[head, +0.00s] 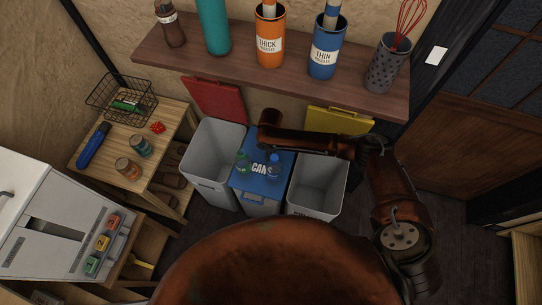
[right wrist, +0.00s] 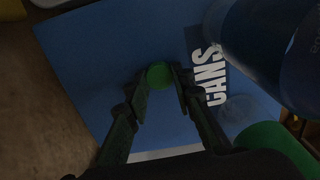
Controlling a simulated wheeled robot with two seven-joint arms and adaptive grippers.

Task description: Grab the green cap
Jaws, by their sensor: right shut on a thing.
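In the right wrist view the small round green cap (right wrist: 160,74) is over the blue CANS lid (right wrist: 90,60). My right gripper (right wrist: 160,80) has its dark fingertips closed on the cap's two sides. In the head view my right arm reaches in from the right above the blue CANS bin (head: 262,196), and it hides the cap and the fingertips. A green bottle (head: 243,161) and a clear blue bottle (head: 273,167) stand on the lid, close to the gripper. My left gripper is not in view.
Open grey bins stand left (head: 213,165) and right (head: 316,187) of the blue bin. A wall shelf (head: 215,62) with canisters hangs behind. A wooden side table (head: 165,130) at left holds a wire basket (head: 122,98), jars and a blue item.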

